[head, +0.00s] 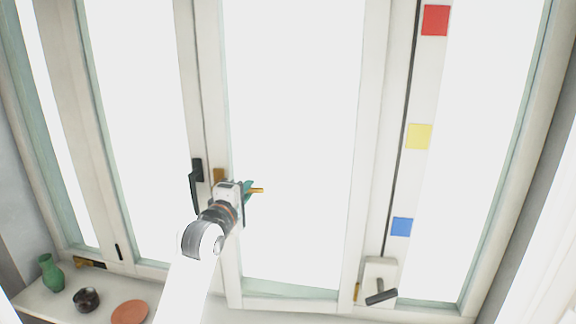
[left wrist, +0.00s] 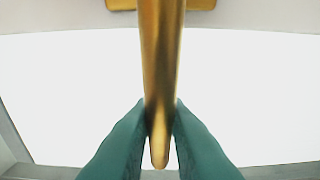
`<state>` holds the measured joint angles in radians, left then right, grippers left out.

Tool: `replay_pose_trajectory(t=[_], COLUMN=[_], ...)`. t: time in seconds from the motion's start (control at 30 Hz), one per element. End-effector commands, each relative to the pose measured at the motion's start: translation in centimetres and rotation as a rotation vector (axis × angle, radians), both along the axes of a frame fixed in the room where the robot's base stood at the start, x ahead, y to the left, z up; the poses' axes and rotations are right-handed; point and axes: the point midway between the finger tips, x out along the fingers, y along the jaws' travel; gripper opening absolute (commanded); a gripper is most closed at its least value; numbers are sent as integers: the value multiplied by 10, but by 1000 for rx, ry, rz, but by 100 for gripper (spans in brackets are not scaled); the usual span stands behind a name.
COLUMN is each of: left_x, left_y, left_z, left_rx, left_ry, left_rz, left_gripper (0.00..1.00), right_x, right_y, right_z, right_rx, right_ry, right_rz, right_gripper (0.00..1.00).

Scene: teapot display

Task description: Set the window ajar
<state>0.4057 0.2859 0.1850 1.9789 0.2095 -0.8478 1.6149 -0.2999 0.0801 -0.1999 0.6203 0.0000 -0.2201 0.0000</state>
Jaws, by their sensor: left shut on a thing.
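The window's middle sash (head: 290,293) has a brass handle (head: 257,190) on its left stile, with a brass base plate (head: 218,175). The handle points sideways to the right. My left gripper (head: 247,190) is at the handle, its teal fingers partly hidden behind my wrist. In the left wrist view the teal fingertips (left wrist: 160,125) close on both sides of the brass lever (left wrist: 161,60), near its free end. I cannot tell whether the sash stands off its frame. My right gripper is not in view.
A black handle (head: 196,185) sits on the stile just left. A green vase (head: 50,273), a dark pot (head: 86,299) and a terracotta dish (head: 129,313) are on the sill. A white block with a black lever (head: 381,296) is lower right. Red, yellow and blue squares mark the right post.

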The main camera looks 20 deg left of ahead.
Motion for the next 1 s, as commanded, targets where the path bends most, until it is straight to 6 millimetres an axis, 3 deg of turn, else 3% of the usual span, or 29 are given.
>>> replay_pose_trajectory(t=[1.0], left_x=[-25], left_y=[-18], left_z=[0], left_rx=[-4], left_ry=[1], left_rz=[95], left_gripper=[1], right_x=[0], right_y=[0], right_z=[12], right_rx=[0], right_ry=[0], right_rz=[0], right_gripper=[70])
